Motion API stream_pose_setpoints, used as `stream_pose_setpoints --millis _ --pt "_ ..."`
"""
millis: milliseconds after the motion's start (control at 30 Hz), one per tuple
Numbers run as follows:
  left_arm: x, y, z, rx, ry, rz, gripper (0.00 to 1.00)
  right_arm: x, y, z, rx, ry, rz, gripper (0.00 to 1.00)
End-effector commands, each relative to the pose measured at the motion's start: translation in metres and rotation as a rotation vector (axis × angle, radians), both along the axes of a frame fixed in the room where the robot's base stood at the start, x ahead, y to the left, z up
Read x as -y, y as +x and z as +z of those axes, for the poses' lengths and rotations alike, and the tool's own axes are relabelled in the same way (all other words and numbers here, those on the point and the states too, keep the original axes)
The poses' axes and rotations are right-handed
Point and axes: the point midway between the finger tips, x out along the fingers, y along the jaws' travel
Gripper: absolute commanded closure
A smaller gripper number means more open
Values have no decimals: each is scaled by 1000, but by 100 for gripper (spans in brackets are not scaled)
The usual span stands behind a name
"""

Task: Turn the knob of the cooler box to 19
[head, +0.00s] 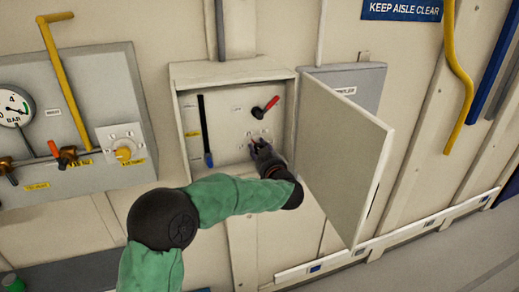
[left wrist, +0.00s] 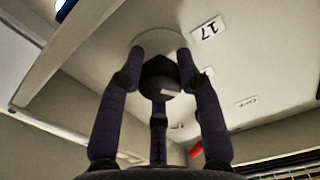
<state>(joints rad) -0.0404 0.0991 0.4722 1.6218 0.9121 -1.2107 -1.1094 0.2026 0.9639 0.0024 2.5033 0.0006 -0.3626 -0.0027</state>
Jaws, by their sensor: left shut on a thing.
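The open wall box (head: 232,72) has a pale inner panel with small labels. My left gripper (head: 257,147) reaches into its lower right part and hides the knob in the head view. In the left wrist view, the dark knob (left wrist: 160,75) sits between the fingers of my left gripper (left wrist: 162,68), which are shut on it. A pale mark shows on the knob's face. A light round plate (left wrist: 157,40) lies behind it, and a label reading 17 (left wrist: 207,29) is beside it. Other dial numbers are too small to read. My right gripper is not in view.
The box's door (head: 342,150) stands open to the right of my left arm. Inside are a red-handled lever (head: 265,106) and a blue-ended vertical lever (head: 206,135). A grey panel (head: 75,100) with gauge, valves and yellow pipe is at left.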

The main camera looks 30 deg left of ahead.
Motion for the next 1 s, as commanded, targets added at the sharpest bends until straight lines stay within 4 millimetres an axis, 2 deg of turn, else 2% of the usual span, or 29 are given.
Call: stream_pose_setpoints --millis 300,800,833,900,1000 --pt "0 0 2 -73 67 0 98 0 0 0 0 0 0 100" --pt "0 0 3 -82 76 0 98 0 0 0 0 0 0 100" --pt "0 0 3 -82 76 0 56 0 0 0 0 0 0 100" --pt "0 0 3 -82 76 0 41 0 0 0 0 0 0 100" --pt "0 0 2 -83 75 0 41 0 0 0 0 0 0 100"
